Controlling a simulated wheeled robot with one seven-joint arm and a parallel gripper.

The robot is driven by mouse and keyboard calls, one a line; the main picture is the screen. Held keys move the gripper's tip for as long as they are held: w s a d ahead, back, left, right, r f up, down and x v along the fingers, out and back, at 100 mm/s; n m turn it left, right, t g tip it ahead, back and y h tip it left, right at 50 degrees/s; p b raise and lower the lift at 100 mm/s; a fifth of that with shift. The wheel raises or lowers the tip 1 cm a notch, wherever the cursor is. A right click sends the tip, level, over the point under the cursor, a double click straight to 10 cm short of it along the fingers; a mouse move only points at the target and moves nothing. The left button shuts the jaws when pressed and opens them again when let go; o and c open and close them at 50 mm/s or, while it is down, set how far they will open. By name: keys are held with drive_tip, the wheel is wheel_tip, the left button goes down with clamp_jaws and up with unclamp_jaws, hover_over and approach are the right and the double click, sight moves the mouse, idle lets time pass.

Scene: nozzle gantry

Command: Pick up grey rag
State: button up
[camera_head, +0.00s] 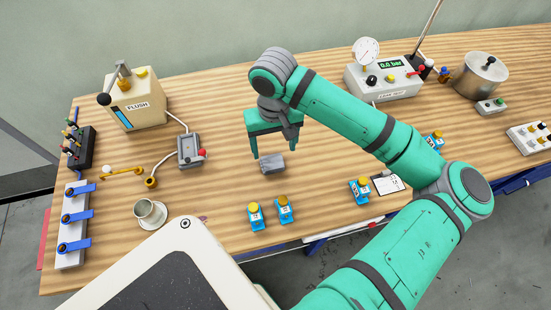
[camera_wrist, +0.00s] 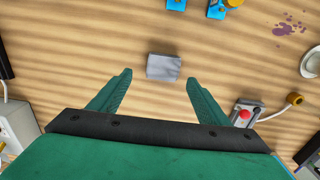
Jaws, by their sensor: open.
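The grey rag (camera_head: 272,163) is a small folded block lying flat on the wooden table (camera_head: 330,180). In the wrist view the rag (camera_wrist: 163,67) sits just beyond the fingertips, roughly midway between them. My gripper (camera_head: 271,155) is green, points down toward the table, and is over or beside the rag. In the wrist view my gripper (camera_wrist: 157,75) has its two fingers spread wide with nothing between them. The fingers are apart from the rag; their exact height above the table is hard to tell.
A grey box with a red knob (camera_head: 192,149) stands left of the rag, with a cable. Blue yellow-topped pieces (camera_head: 284,209) stand nearer the front edge. A white cup (camera_head: 150,212) and a FLUSH unit (camera_head: 135,102) are at the left. Bare wood surrounds the rag.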

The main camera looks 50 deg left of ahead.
sight(272, 161)
drive_tip(key=shift+s+f, duration=0.25)
drive_tip(key=shift+f, duration=0.3)
drive_tip(key=shift+d+f, duration=0.1)
drive_tip(key=shift+f, duration=0.4)
drive_tip(key=shift+s+a+f, duration=0.1)
drive_tip(key=shift+f, duration=1.15)
drive_tip(key=shift+s+a+f, duration=0.1)
drive_tip(key=shift+f, duration=1.1)
drive_tip(key=shift+w, duration=0.1)
drive_tip(key=c, duration=1.1)
